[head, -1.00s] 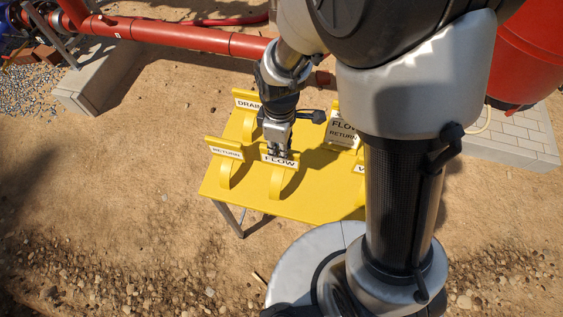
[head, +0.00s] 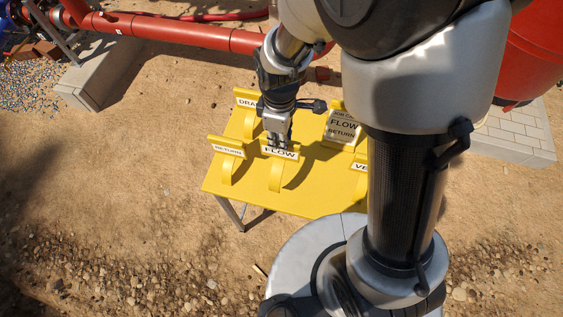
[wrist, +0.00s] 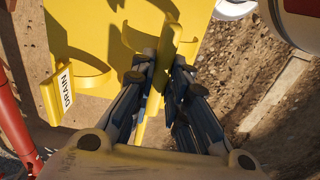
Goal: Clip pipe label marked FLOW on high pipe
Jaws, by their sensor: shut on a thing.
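The yellow FLOW pipe label (head: 278,153) has a flat head with a white text plate and a curved clip below. My gripper (head: 277,143) is shut on the top of its head. The label is upright, at or just above the yellow table (head: 310,196); I cannot tell whether it touches. In the wrist view my gripper (wrist: 166,75) has its fingers around the yellow label, whose text is hidden there. The red pipe (head: 190,35) runs across the back left, partly hidden behind my arm.
Labels RETURN (head: 227,150), DRAIN (head: 246,100) and one starting VE (head: 361,167) stand on the table. A red vessel (head: 525,60) is at far right. Open sandy ground lies left.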

